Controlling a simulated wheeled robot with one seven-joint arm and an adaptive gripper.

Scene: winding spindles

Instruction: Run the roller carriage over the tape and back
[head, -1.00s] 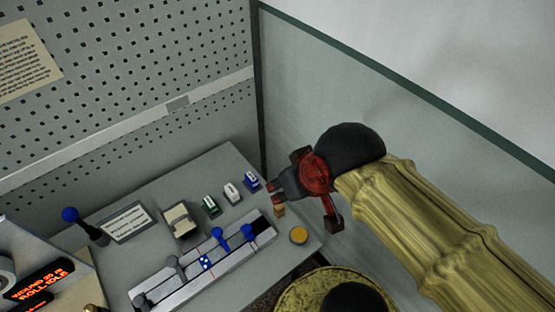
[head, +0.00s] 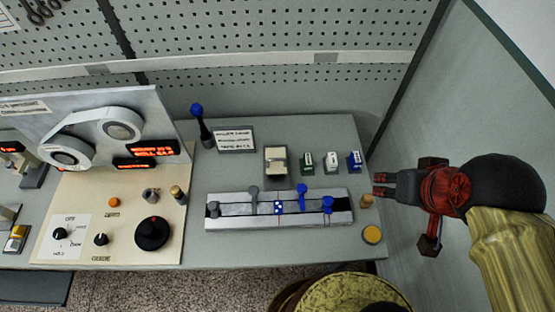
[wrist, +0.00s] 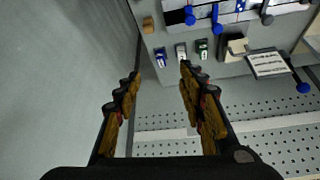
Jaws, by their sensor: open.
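A pale rail (head: 232,209) lies along the grey table in the head view. It carries grey posts (head: 253,193), a blue block with white dots (head: 279,208), a blue upright lever (head: 302,192) and a blue knob (head: 327,204) near its right end. I cannot tell for sure which piece is the roller carriage or where the tape lies. My gripper (head: 379,185) is open and empty, just right of the rail's right end, near a small tan block (head: 367,200). In the wrist view my open gripper (wrist: 161,74) shows both fingers apart, with part of the rail (wrist: 220,14) at the top.
Small boxes (head: 330,162) and a beige holder (head: 276,160) stand behind the rail. A placard (head: 234,139) and a blue-topped lever (head: 201,123) are at the back left. A partition (head: 425,120) rises on the right.

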